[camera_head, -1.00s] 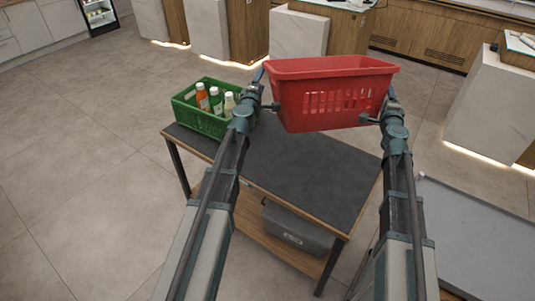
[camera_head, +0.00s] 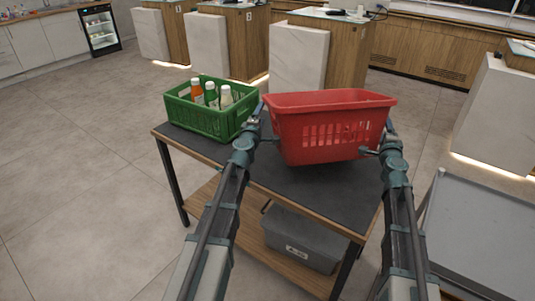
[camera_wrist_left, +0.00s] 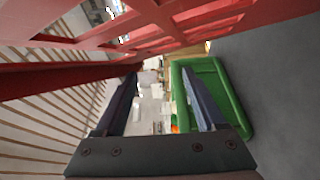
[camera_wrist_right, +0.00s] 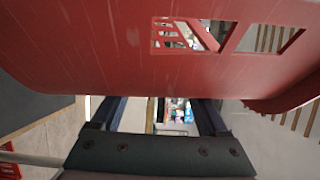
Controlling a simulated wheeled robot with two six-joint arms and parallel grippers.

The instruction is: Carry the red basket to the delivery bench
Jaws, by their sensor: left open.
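The red basket (camera_head: 335,130) is upright over the far part of a dark-topped bench (camera_head: 315,188). Its base appears to rest on the top, with a dark shadow beneath. No label identifies the bench as the delivery bench. My left gripper (camera_head: 258,112) is open at the basket's left end. In the left wrist view its fingers stand apart, with the basket's red rim and slatted wall (camera_wrist_left: 185,22) close by. My right gripper (camera_head: 389,124) is at the basket's right end. Its fingers are apart in the right wrist view, beside the red wall (camera_wrist_right: 90,50), with nothing between them.
A green crate (camera_head: 183,110) with several bottles stands at the bench's left, close to my left gripper. A grey bin (camera_head: 300,238) is on the lower shelf. A grey-topped surface (camera_head: 485,235) stands at the right. Counters line the back. The left floor is clear.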

